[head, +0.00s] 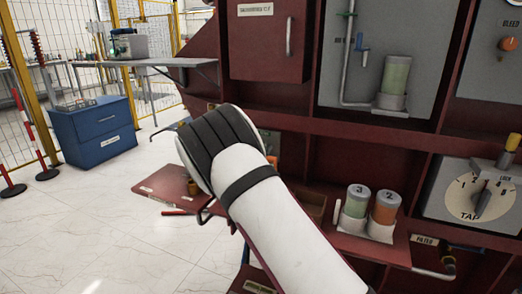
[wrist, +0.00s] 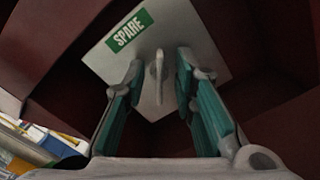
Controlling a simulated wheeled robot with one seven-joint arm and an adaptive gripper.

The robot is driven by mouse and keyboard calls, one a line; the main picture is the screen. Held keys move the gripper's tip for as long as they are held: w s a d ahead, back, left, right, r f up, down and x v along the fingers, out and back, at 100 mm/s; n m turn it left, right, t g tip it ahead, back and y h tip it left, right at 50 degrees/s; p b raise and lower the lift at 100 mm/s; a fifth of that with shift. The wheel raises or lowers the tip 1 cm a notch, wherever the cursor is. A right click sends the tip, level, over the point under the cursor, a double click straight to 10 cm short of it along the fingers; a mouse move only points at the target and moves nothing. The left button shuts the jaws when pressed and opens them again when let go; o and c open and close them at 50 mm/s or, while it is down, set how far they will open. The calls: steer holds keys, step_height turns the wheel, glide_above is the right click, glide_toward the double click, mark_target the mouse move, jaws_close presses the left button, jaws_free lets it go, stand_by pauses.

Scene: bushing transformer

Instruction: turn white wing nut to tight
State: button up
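A pale plate (wrist: 198,42) with a green "SPARE" label (wrist: 129,30) shows in the wrist view, inside a dark red recess. A small whitish upright piece (wrist: 157,70) stands out from the middle of the plate; it looks like the wing nut, seen nearly edge-on. My gripper (wrist: 159,66) is open, with one teal-padded finger to the left and one to the right of this piece. Gaps show on both sides, so the fingers look clear of it. In the head view my white arm covers this spot, and neither the nut nor my gripper shows there.
Dark red panel walls surround the plate. In the head view, a red shelf (head: 160,186) juts out at left of the cabinet. Numbered canisters (head: 355,201) and a TAP dial (head: 480,197) are at right. A blue cabinet (head: 96,133) stands at left; the floor before it is clear.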

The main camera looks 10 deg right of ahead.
steer(key=v, duration=1.2)
